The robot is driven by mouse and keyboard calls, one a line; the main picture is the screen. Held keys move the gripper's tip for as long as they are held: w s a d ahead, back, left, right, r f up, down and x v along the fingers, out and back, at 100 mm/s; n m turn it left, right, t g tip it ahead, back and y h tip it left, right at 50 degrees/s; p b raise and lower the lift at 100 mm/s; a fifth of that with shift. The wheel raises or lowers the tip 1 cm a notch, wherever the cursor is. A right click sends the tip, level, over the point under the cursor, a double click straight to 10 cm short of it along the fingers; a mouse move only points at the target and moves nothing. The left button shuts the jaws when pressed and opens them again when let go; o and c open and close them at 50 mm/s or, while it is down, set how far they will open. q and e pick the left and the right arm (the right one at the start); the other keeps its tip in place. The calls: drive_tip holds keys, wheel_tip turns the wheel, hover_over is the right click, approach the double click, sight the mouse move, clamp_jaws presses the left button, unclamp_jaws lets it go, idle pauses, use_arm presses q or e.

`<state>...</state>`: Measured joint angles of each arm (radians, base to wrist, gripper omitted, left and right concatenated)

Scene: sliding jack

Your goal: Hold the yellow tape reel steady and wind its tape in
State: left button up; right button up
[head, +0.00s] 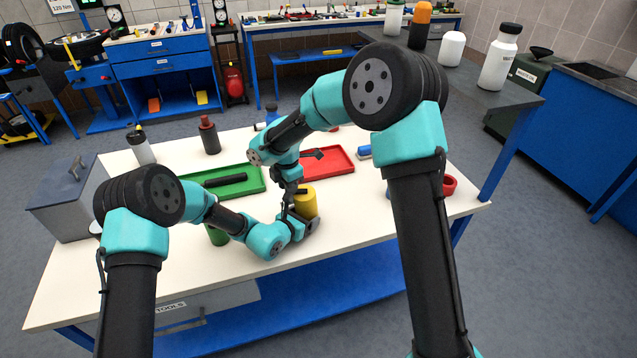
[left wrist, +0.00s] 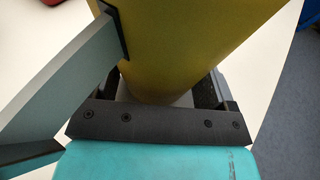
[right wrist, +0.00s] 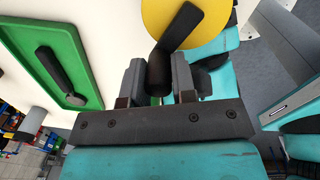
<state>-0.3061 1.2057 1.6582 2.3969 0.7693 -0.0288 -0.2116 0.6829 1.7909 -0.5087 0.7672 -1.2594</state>
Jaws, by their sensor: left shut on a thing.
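The yellow tape reel (head: 307,203) stands on the white bench in the head view. My left gripper (head: 303,221) is shut on its lower part, and the reel's yellow side (left wrist: 190,40) fills the gap between the fingers in the left wrist view. In the right wrist view the reel's round yellow face (right wrist: 188,14) carries a black crank (right wrist: 178,30). The crank's knob (right wrist: 158,70) lies between the fingers of my right gripper (right wrist: 157,78). Whether both fingers press on the knob cannot be told. No loose tape shows clearly.
A green tray (head: 258,184) with a black tool and a red tray (head: 344,158) lie behind the reel. A dark red bottle (head: 209,137) and a white bottle (head: 140,147) stand at back left. A grey box (head: 70,205) stands at the left edge. The front bench is mostly clear.

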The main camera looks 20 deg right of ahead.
drive_tip(key=shift+s+a+f, duration=0.15)
drive_tip(key=shift+s, duration=0.3)
drive_tip(key=shift+s+a+f, duration=0.1)
drive_tip(key=shift+s+a, duration=0.05)
drive_tip(key=shift+s, duration=0.3)
drive_tip(key=shift+r, duration=2.1)
drive_tip(key=shift+o, duration=1.3)
drive_tip(key=shift+r, duration=0.3)
drive_tip(key=shift+o, duration=0.3)
drive_tip(key=shift+w+d+r, duration=0.1)
drive_tip(key=shift+w+r, duration=0.05)
drive_tip(key=shift+r, duration=0.9)
drive_tip(key=shift+w+d+r+n, duration=0.1)
drive_tip(key=shift+r+n, duration=0.55)
drive_tip(key=shift+r, duration=0.2)
drive_tip(key=shift+w+d+r+n, duration=0.15)
drive_tip(key=shift+r+n, duration=0.45)
drive_tip(key=shift+r, duration=0.2)
drive_tip(key=shift+w+d+r+n, duration=0.1)
drive_tip(key=shift+r+n, duration=0.55)
drive_tip(key=shift+r, duration=0.2)
drive_tip(key=shift+f, duration=0.1)
